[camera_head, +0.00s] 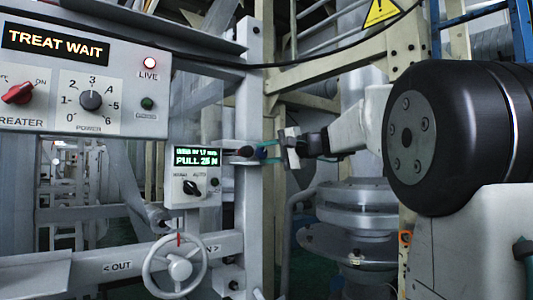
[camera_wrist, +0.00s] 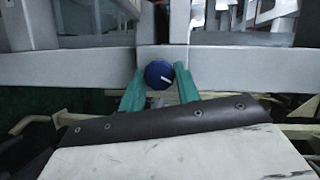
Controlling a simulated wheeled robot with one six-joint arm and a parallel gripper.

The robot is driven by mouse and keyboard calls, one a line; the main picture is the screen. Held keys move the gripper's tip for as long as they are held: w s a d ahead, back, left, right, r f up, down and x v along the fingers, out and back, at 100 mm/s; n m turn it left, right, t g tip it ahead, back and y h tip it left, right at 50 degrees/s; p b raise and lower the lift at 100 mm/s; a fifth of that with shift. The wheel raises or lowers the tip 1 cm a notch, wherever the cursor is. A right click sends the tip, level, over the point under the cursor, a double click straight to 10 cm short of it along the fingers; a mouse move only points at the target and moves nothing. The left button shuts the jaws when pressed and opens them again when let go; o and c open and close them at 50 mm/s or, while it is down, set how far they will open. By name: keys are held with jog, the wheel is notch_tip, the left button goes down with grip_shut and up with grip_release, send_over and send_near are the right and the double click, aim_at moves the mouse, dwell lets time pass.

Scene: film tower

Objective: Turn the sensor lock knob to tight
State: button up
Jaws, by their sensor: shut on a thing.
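The sensor lock knob (camera_wrist: 157,71) is round and blue with a short white pointer line. In the wrist view the line points right and slightly down. The knob sits on a grey metal bar. My gripper (camera_wrist: 160,80) has its two teal fingers shut on the knob, one at each side. In the head view my gripper (camera_head: 268,151) reaches in from the right to the grey upright post, and the fingers mostly hide the knob. Any marking for tight cannot be read in either view.
A small display box (camera_head: 191,177) reading "PULL" with a switch hangs left of the post. Below it is a white handwheel (camera_head: 175,268) on a rail marked OUT. A treater panel (camera_head: 70,80) shows "TREAT WAIT" at upper left. A black cable (camera_head: 300,62) crosses above my arm.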

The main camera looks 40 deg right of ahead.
jog(key=shift+f+m+t+y, duration=0.15)
jog(key=shift+m+t+y, duration=0.35)
jog(key=shift+m, duration=1.3)
jog(key=o, duration=1)
jog(key=v, duration=0.7)
jog(key=shift+s+d+f, duration=0.15)
jog(key=shift+s+d, duration=0.05)
jog(key=shift+s, duration=0.15)
